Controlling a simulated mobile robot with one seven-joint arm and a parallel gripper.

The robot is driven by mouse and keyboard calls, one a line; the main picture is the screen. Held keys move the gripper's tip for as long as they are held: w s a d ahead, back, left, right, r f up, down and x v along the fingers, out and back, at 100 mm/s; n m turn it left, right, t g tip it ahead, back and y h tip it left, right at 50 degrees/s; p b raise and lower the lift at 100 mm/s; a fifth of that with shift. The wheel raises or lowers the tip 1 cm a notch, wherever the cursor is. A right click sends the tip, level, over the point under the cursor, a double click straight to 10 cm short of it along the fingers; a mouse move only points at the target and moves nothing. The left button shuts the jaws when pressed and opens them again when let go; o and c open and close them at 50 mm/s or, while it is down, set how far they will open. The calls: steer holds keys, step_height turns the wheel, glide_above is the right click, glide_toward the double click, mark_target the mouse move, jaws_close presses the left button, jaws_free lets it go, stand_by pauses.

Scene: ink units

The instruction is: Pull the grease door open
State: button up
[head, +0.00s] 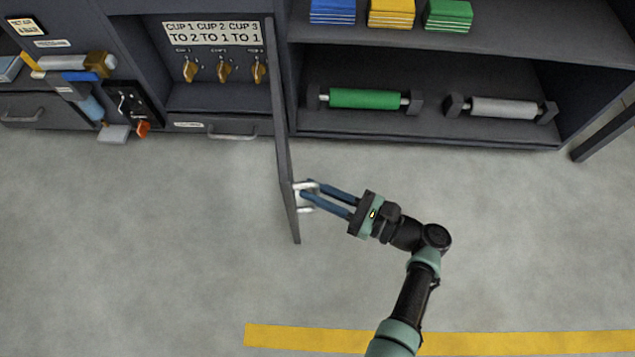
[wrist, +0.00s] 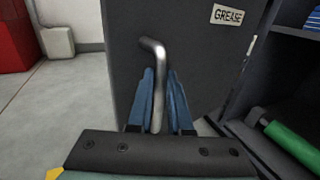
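The grease door (head: 284,150) is a dark grey panel. In the head view it stands swung out from the cabinet, seen nearly edge-on, with the compartment behind it exposed. Its "GREASE" label (wrist: 230,16) shows in the wrist view. The silver bar handle (wrist: 155,50) is on the door's outer face near its free edge. My gripper (head: 307,190) is at the handle from the right, its blue fingers on either side of the bar. In the wrist view, the fingers (wrist: 161,90) look closed around it; the exact contact is partly hidden.
The opened compartment holds several orange knobs (head: 223,71) under a cup sign (head: 212,33). Right of the door is an open shelf (head: 430,127) with green (head: 365,99) and grey (head: 503,108) rollers. The floor (head: 130,240) around the door is clear.

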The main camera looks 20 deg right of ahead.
steer(key=o, duration=0.5)
steer(key=shift+w+d, duration=0.1)
steer(key=shift+w, duration=0.2)
steer(key=shift+c, duration=0.2)
steer(key=shift+s, duration=0.1)
steer(key=shift+s, duration=0.1)
steer(key=p+v, duration=0.1)
steer(key=v, duration=1.1)
steer(key=shift+s+d+p, duration=0.25)
steer(key=shift+s+p, duration=0.05)
steer(key=shift+r, duration=0.1)
